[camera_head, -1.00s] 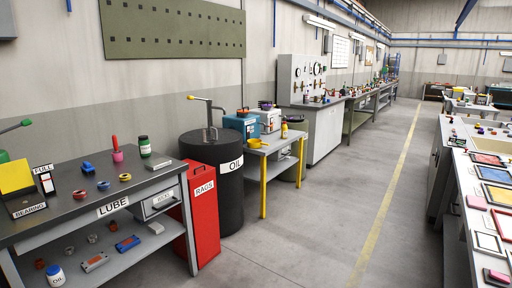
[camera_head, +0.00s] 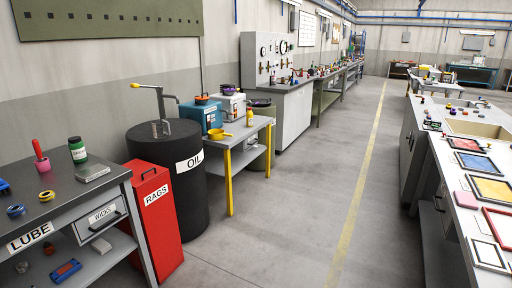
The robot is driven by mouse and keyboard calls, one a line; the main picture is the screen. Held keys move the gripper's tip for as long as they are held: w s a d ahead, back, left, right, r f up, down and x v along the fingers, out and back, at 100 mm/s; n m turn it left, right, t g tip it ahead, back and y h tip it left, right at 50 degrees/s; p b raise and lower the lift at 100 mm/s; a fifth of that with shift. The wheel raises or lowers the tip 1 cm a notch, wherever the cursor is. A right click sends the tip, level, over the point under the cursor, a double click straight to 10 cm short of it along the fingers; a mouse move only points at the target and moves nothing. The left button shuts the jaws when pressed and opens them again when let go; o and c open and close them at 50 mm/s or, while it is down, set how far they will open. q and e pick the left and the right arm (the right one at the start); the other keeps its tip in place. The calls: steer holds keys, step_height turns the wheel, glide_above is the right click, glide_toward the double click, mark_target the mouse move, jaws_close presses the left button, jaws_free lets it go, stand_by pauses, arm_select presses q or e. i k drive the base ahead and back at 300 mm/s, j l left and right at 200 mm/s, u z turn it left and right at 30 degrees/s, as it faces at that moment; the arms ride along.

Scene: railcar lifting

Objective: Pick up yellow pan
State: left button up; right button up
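The yellow pan (camera_head: 217,134) sits on top of a small grey table (camera_head: 240,131) with yellow legs, near its front left corner. It is small in this view, and its handle seems to point to the right. A blue box (camera_head: 201,115) and a white box (camera_head: 230,106) stand behind it on the same table. A yellow bottle (camera_head: 250,118) stands to its right. Neither of my grippers shows in the head view.
A black oil drum (camera_head: 174,180) and a red rags bin (camera_head: 155,212) stand left of the small table. A lube workbench (camera_head: 70,190) is at the near left. Long benches run along the right (camera_head: 436,178). The grey aisle floor (camera_head: 290,215) between is clear.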

mark_target(221, 135)
steer(key=i+l, duration=0.1)
steer(key=i, duration=2.3)
steer(key=j+u, duration=0.05)
steer(key=j, duration=0.05)
